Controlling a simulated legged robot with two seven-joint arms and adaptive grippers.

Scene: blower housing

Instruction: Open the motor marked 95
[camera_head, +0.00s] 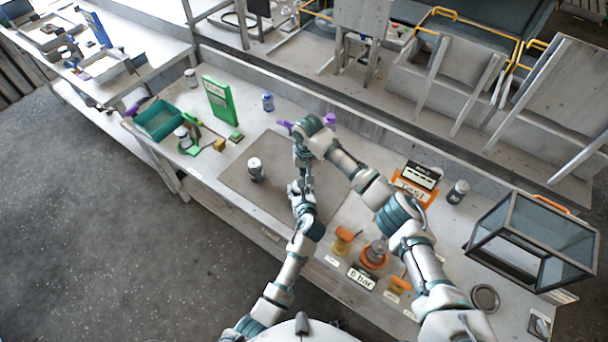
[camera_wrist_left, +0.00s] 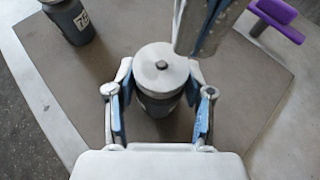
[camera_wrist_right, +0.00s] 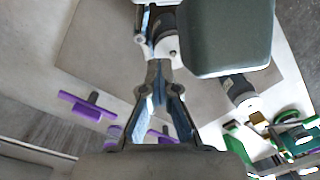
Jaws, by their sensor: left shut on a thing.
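A grey motor with a pale round cap (camera_wrist_left: 161,72) stands between the fingers of my left gripper (camera_wrist_left: 160,112), which is shut on its body. It also shows in the right wrist view (camera_wrist_right: 167,42); its number is hidden. My right gripper (camera_wrist_right: 158,72) appears shut, its fingertips meeting close beside this motor's cap; it seems to hold nothing. The right gripper's fingers (camera_wrist_left: 200,28) also hang by the cap in the left wrist view. A second motor (camera_head: 256,170) stands upright on the mat, to the left; its label (camera_wrist_left: 82,19) is only partly readable.
The grey-brown mat (camera_head: 236,185) is otherwise mostly clear. Purple pieces (camera_wrist_left: 275,22) lie beyond it. A green tray (camera_head: 158,121) and green sign (camera_head: 217,100) are at left. Orange fixtures (camera_head: 373,255), a Test sign (camera_head: 413,190) and a glass-sided box (camera_head: 535,240) are at right.

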